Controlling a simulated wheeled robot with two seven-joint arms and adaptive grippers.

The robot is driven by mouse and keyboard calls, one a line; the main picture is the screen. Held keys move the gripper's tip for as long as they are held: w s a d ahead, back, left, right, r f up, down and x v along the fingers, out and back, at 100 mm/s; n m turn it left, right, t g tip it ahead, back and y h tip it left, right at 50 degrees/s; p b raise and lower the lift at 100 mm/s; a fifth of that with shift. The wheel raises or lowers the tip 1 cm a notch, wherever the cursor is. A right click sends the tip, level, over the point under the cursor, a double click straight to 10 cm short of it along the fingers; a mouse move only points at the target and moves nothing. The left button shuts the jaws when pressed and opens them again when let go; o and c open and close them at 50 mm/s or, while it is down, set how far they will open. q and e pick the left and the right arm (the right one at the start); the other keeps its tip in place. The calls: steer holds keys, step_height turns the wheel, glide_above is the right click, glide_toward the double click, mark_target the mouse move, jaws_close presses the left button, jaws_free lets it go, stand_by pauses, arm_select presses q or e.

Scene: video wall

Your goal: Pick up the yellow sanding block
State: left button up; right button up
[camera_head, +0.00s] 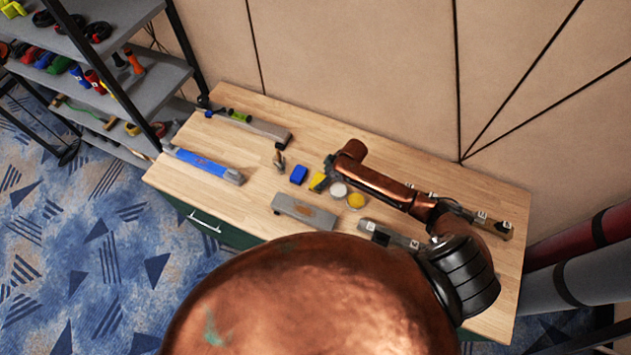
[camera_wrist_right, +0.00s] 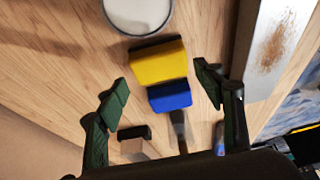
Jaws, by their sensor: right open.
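The yellow sanding block (camera_head: 318,182) lies on the wooden workbench, just right of a blue block (camera_head: 299,174). In the right wrist view the yellow block (camera_wrist_right: 158,62) has a dark edge along its far side, and the blue block (camera_wrist_right: 169,96) shows close below it. My right gripper (camera_head: 327,171) is above the bench by the yellow block. Its two green fingers (camera_wrist_right: 164,88) are spread apart and empty, with the blue block showing between them and the yellow block a little beyond the fingertips. My left gripper is not in view.
A white round tin (camera_head: 338,190) and a yellow round tin (camera_head: 356,201) stand right of the block. A grey trowel-like plate (camera_head: 304,211) lies in front. A blue level (camera_head: 203,165) lies at left. A shelf rack (camera_head: 150,90) stands beyond the bench's left end.

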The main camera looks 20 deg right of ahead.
mark_target(319, 181)
steer(key=o, duration=0.4)
steer(key=x, duration=0.5)
steer(key=shift+d+p, duration=0.1)
steer(key=shift+p, duration=0.3)
steer(key=shift+c, duration=0.2)
steer(key=shift+s, duration=0.1)
steer(key=c, duration=1.3)
steer(key=shift+c, duration=0.2)
steer(key=shift+r, duration=0.55)
steer(key=s+a+r+b, duration=0.1)
steer(key=s+a+r, duration=0.7)
steer(key=s+r, duration=0.3)
steer(key=shift+s+r+b, duration=0.25)
steer(key=shift+r+b, duration=0.15)
